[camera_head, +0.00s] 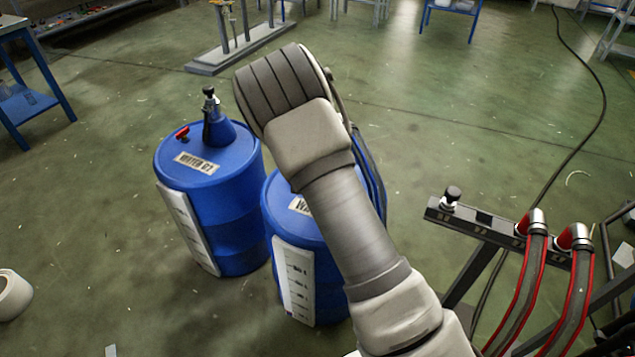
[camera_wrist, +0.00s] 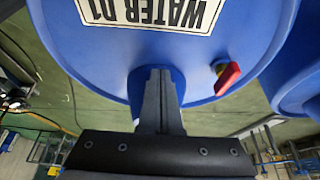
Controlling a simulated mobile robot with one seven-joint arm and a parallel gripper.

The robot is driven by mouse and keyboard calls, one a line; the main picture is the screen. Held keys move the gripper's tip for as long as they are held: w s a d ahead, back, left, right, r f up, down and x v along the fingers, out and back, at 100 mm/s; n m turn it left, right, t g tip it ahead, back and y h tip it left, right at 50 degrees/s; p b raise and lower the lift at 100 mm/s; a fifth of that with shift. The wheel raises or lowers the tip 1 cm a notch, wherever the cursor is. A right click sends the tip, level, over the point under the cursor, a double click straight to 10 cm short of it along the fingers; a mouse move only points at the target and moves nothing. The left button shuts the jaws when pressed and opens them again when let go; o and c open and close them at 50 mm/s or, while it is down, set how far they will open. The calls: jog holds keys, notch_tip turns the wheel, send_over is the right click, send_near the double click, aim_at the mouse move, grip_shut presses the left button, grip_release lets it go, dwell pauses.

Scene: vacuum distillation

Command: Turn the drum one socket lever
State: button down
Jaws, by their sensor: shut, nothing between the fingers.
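In the wrist view the drum's lid (camera_wrist: 160,45) fills the upper part, with the label upside down. The red lever (camera_wrist: 228,78) is right of the fingers there. My gripper (camera_wrist: 158,76) is shut and empty, in front of the blue cone and apart from the lever. In the head view my arm hides the gripper.
A dark rack (camera_head: 475,228) with red-edged hoses stands at the right. A grey stand base (camera_head: 240,48) lies behind. Floor at the left is mostly clear.

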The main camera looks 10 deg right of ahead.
jog(key=shift+w+d+f, duration=0.2)
jog(key=shift+w+f, duration=0.15)
jog(key=shift+f, duration=0.15)
dwell(0.6)
